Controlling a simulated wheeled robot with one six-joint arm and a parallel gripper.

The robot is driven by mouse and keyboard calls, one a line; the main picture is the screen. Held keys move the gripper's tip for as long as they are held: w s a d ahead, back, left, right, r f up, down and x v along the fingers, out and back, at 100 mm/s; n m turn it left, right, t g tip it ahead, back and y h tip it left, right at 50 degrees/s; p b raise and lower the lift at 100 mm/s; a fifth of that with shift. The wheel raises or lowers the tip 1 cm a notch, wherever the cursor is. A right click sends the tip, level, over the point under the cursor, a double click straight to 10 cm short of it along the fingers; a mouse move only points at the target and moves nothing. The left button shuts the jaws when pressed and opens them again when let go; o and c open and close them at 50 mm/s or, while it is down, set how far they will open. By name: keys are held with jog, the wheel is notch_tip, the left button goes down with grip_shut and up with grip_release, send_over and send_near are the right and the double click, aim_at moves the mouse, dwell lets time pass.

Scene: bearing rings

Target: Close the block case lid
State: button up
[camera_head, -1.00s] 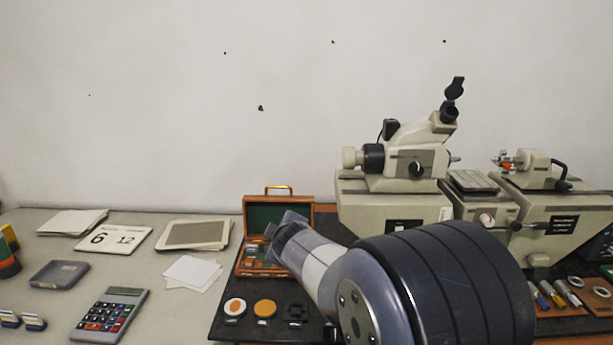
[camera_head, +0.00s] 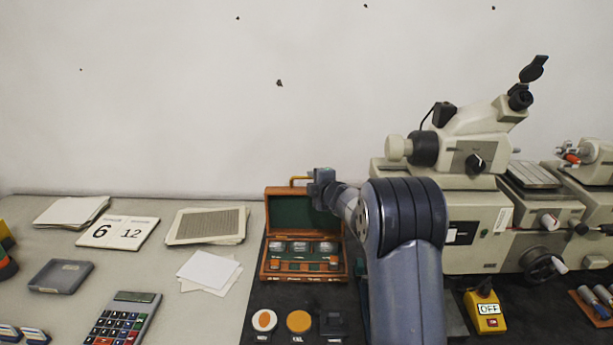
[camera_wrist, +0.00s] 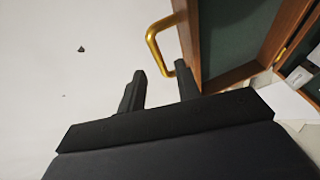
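The block case (camera_head: 341,277) is a wooden box standing open on the dark mat, with several blocks inside. Its green-lined lid (camera_head: 290,210) stands upright at the back; the lid also shows in the wrist view (camera_wrist: 235,30). A brass handle (camera_wrist: 153,42) sits on the lid's top edge, partly hidden by my gripper in the head view (camera_head: 297,180). My gripper (camera_head: 322,187) is at the lid's upper right corner. In the wrist view my gripper (camera_wrist: 160,78) has its fingers apart with nothing between them, just short of the handle and lid edge.
A microscope-like instrument (camera_head: 455,160) stands close on the right, with a yellow OFF switch box (camera_head: 486,312) before it. Discs and a dark piece (camera_head: 333,324) lie in front of the case. Papers (camera_head: 208,268) and a calculator (camera_head: 123,318) lie left.

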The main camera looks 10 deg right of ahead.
aim_at(305, 178)
jog(key=shift+p+x, duration=1)
jog(key=shift+x, duration=1.95)
jog(key=shift+c, duration=0.2)
grip_shut()
